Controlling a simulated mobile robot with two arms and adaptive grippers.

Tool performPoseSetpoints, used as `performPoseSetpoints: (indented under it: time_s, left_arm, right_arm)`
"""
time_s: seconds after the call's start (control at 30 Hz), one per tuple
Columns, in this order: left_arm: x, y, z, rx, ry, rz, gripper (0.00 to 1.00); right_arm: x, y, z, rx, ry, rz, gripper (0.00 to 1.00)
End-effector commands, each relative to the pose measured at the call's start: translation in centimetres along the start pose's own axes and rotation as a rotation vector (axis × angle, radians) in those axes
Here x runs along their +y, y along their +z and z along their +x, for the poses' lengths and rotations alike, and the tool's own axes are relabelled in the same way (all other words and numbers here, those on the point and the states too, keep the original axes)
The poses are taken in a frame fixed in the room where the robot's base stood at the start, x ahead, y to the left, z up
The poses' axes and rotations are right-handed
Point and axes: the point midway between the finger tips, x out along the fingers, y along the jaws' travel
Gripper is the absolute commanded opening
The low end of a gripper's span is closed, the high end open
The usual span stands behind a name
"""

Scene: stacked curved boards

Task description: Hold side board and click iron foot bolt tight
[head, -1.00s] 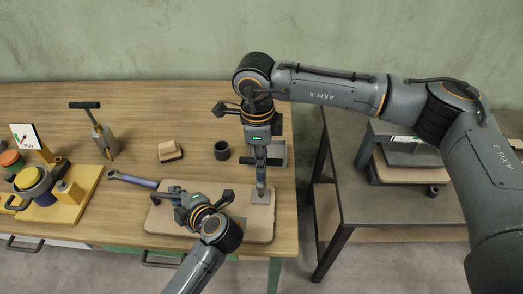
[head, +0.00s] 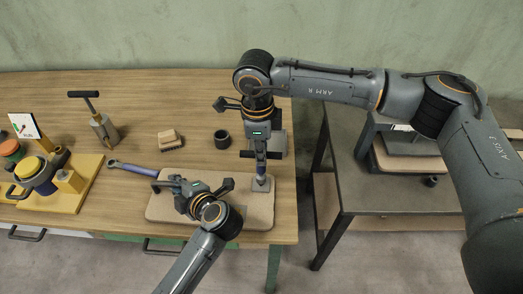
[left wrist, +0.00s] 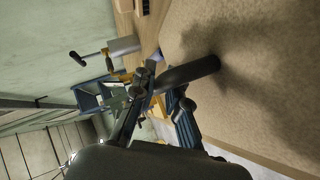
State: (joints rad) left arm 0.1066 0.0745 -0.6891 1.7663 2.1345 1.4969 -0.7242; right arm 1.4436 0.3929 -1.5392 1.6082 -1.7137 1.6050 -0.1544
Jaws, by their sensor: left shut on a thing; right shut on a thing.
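The tan side board (head: 235,216) lies flat near the front right of the wooden table. My left gripper (head: 166,183) is shut at its left end. In the left wrist view the left fingers (left wrist: 160,100) meet at the edge of the board (left wrist: 265,80), beside a dark cylinder (left wrist: 190,74); their exact contact is hidden. The tool's lower end meets the grey iron foot (head: 261,184) on the board. The bolt itself is hidden.
A blue-shafted wrench (head: 132,168) lies left of the board. Behind are a dark cup (head: 222,139), a wooden brush (head: 171,139) and a T-handled tool (head: 102,125). A yellow fixture (head: 68,196) stands left. A dark side table (head: 385,190) is across a gap at right.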

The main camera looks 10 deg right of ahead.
Motion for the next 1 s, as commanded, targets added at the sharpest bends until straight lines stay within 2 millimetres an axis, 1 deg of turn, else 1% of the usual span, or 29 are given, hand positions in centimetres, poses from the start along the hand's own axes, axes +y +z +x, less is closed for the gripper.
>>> performPoseSetpoints:
  time_s: [0.23, 1.0]
  left_arm:
    - [-0.1, 0.0, 0.0, -0.001, -0.001, 0.001, 0.0]
    - [-0.1, 0.0, 0.0, -0.001, -0.001, 0.001, 0.0]
  right_arm:
    - [0.0, 0.0, 0.2, 0.0, 0.0, 0.001, 0.0]
    - [0.0, 0.1, 1.9, 0.0, 0.0, 0.0, 0.0]
